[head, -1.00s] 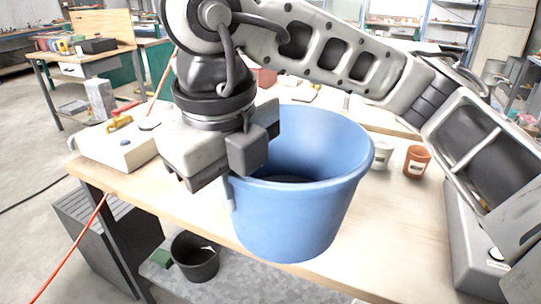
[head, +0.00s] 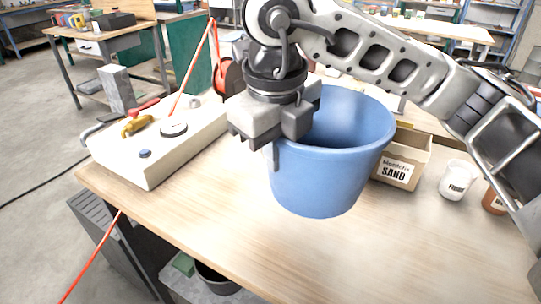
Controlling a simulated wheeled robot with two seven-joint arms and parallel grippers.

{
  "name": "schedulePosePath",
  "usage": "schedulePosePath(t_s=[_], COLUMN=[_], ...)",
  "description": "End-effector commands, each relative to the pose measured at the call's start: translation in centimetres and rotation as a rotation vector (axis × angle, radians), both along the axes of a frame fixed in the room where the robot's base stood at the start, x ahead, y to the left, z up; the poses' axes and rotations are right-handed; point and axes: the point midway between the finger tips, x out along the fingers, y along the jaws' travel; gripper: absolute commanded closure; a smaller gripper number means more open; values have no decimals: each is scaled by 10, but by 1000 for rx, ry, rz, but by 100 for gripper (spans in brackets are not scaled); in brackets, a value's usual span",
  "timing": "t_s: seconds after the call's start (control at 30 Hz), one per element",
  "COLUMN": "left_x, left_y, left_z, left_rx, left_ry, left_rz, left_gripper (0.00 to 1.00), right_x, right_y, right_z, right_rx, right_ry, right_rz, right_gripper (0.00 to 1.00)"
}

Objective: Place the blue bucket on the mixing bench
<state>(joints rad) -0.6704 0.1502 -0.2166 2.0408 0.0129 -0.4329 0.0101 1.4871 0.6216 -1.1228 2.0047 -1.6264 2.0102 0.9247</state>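The blue bucket (head: 325,180) is upright in the middle of the head view, over the wooden mixing bench (head: 210,215). My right gripper (head: 281,138) is shut on the left part of the bucket's rim, with one finger inside and one outside. The arm passes above the bucket from the right. The bucket's base appears over the bench top, clear of the front edge; I cannot tell whether it touches the wood. The bucket's inside is mostly shadowed. My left gripper is not in view.
A white box-like device (head: 150,150) with a yellow-handled tool stands at the bench's left end. A sand box (head: 403,162), a white cup (head: 455,180) and a brown cup (head: 494,198) stand right of the bucket. A dark bucket (head: 215,281) is below the bench. The front bench top is bare.

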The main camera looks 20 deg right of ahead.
Motion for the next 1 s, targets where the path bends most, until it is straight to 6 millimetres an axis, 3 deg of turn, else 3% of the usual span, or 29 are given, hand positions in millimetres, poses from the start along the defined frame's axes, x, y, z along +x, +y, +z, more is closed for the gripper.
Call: schedulePosePath(t_s=[0.13, 0.4, 0.67, 1.0], left_x=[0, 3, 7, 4], left_y=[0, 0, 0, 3], left_z=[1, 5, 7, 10], left_rx=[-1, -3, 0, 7], left_ry=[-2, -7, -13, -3], left_rz=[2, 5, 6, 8], left_gripper=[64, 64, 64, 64], right_x=[21, 43, 51, 54], right_y=[-24, -45, -53, -55], right_z=[-15, -51, -65, -98], right_rx=[-1, -3, -1, -2], right_ry=[1, -4, -5, -6], right_rz=[-6, -2, -2, 0], right_gripper=[100, 100, 100, 100])
